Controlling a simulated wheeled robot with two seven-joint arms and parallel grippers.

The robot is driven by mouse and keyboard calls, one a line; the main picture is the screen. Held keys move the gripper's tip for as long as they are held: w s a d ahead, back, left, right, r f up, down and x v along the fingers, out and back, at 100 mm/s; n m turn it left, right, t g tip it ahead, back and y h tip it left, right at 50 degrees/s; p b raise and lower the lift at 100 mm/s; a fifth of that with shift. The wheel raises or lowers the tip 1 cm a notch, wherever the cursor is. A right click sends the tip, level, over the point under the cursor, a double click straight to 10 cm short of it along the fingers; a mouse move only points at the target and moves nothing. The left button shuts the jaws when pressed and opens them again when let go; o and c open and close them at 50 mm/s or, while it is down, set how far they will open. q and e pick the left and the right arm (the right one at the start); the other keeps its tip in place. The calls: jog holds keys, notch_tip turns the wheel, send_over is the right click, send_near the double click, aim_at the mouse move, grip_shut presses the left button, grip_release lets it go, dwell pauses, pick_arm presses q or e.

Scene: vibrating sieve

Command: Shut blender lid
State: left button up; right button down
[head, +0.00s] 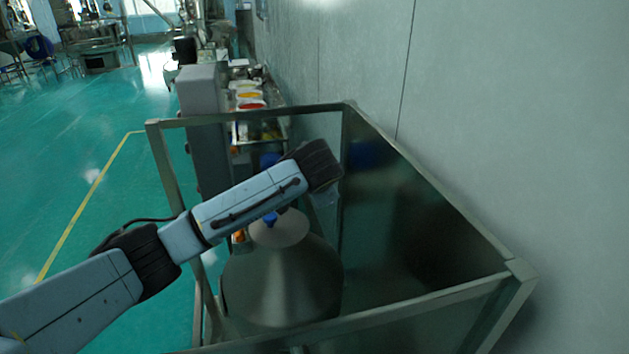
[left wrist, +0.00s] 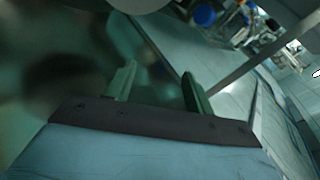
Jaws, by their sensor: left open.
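A cone-shaped metal vessel (head: 283,285), which looks like the blender, stands inside a metal frame in the head view. A pale round plate (head: 281,232) is at its narrow top, with a small blue part (head: 270,219) beside my arm. I cannot tell whether this plate is the lid or whether it is shut. My left arm crosses above the vessel and hides part of its top. In the left wrist view my left gripper (left wrist: 160,86) is open, with nothing between its fingers. A grey rounded edge (left wrist: 138,4) shows beyond it. My right gripper is not in view.
The metal frame (head: 250,114) with dark side panels surrounds the vessel. A grey wall (head: 520,120) stands close on the right. A grey cabinet (head: 198,92) and a bench with coloured trays (head: 249,96) stand behind. The green floor on the left is mostly clear.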

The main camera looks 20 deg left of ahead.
pick_arm(q)
jog(key=b+v, duration=0.1)
jog(key=v, duration=1.1)
jog(key=shift+s+r+b, duration=0.15)
jog(key=shift+b, duration=0.2)
